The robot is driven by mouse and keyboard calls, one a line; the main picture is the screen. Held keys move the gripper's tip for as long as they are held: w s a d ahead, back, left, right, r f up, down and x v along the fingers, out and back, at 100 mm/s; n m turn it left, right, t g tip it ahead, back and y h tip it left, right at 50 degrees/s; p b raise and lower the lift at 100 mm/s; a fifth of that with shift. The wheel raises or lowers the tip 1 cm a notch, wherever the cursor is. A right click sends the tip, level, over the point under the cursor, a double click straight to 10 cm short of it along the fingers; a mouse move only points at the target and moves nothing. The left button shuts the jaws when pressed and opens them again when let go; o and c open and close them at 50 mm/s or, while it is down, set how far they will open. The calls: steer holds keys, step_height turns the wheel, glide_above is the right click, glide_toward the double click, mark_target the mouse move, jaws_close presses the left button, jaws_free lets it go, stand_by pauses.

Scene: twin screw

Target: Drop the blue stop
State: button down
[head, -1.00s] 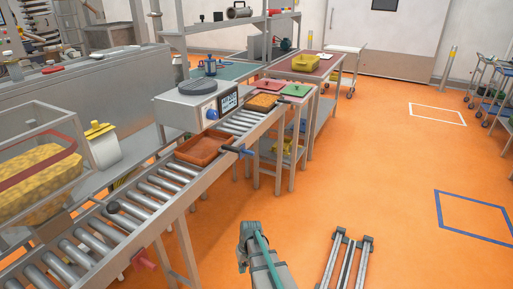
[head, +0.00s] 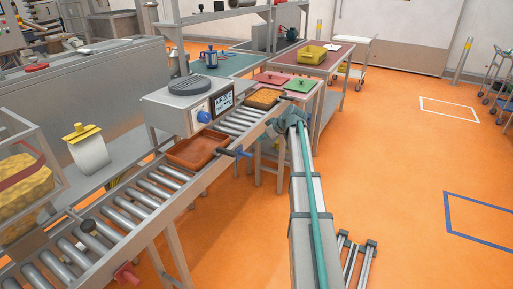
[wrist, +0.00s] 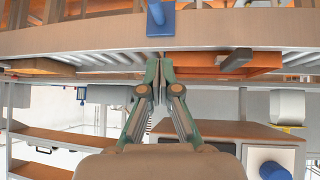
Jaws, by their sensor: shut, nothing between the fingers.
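The blue stop (head: 246,154) is on the near side rail of the roller conveyor, with a dark bar reaching towards the rollers beside the brown tray (head: 198,151). A blue piece, apparently its handle, shows at the top of the upside-down wrist view (wrist: 157,17). My gripper (head: 269,133) is just right of and beyond the blue stop in the head view, apart from it as far as I can tell. In the wrist view my gripper (wrist: 155,72) has its fingers together and empty. Its exact gap to the stop is unclear.
A weighing unit (head: 188,100) with a screen and blue knob stands across the conveyor. A filled orange tray (head: 264,96) lies farther along. The orange floor (head: 385,170) at right is open.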

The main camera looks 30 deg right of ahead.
steer(key=shift+w+a+r+n, duration=0.1)
steer(key=shift+w+a+n, duration=0.1)
steer(key=shift+n, duration=1)
steer(key=p, duration=0.3)
glide_above(246, 153)
steer(key=s, duration=0.3)
step_height(246, 153, down, 6)
steer(key=f, duration=0.2)
steer(key=d+f, duration=0.1)
steer(key=shift+w+f+p, duration=0.25)
steer(key=shift+w+p, duration=0.05)
steer(key=shift+p, duration=0.1)
steer(key=shift+f, duration=0.65)
